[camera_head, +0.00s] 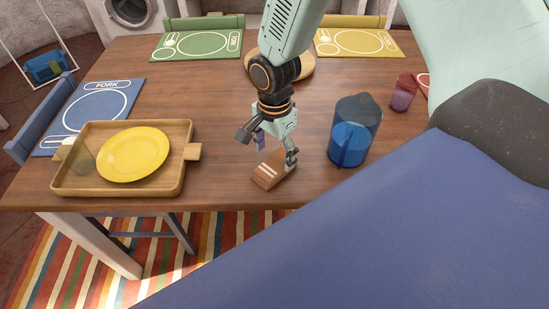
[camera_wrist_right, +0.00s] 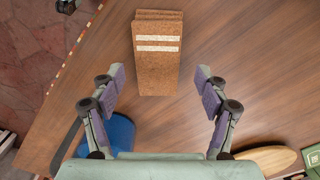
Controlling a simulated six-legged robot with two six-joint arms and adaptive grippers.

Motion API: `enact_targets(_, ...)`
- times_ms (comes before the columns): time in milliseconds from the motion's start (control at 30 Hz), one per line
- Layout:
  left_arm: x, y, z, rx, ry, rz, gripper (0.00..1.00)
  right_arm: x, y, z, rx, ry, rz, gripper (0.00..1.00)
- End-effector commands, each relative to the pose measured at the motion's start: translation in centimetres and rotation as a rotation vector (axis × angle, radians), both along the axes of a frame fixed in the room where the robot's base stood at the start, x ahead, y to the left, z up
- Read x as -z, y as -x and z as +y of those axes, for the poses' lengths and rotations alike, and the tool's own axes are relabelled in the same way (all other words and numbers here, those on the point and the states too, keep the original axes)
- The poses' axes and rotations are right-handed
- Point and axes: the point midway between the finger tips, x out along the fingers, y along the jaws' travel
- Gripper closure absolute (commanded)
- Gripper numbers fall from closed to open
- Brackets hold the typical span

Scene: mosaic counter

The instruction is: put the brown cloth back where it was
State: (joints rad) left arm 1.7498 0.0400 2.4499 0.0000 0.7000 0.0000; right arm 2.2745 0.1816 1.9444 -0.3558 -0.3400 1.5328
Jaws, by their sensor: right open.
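The brown cloth (camera_head: 271,171) is folded into a small block with white stripes. It lies on the wooden table close to its front edge, right of the wooden tray. My right gripper (camera_head: 270,147) is just above it, pointing down, with its fingers apart. In the right wrist view the cloth (camera_wrist_right: 158,62) lies ahead between the two open fingers (camera_wrist_right: 160,80), with clear gaps at both sides, and they do not appear to touch it. My left gripper does not show in the head view.
A wooden tray (camera_head: 180,180) with a yellow plate (camera_head: 134,154) and a cup stands at left. A blue pitcher (camera_head: 352,135) stands close to the right of my gripper, with a reddish cup (camera_head: 403,93) beyond. Blue, green and yellow placemats lie along the edges. The table's middle left is clear.

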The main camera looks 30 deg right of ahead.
Motion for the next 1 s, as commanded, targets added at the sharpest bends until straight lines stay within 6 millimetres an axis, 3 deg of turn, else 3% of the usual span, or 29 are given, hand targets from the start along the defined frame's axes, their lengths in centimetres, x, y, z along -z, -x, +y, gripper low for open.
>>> enact_targets(33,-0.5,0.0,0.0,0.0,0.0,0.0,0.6,-1.5,-0.1,0.0,0.0,-0.001,-0.004,0.25)
enact_targets(200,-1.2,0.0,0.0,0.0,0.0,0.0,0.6,-4.9,-0.1,0.0,0.001,-0.001,-0.003,0.25)
enact_targets(400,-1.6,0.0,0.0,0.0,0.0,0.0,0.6,-7.5,-0.1,0.0,0.001,0.0,-0.002,0.25)
enact_targets(833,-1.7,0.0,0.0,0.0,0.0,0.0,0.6,-8.3,0.0,0.0,0.001,-0.001,0.001,0.25)
enact_targets(1000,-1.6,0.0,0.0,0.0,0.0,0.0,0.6,-7.2,0.6,0.3,-0.034,-0.007,0.006,0.25)
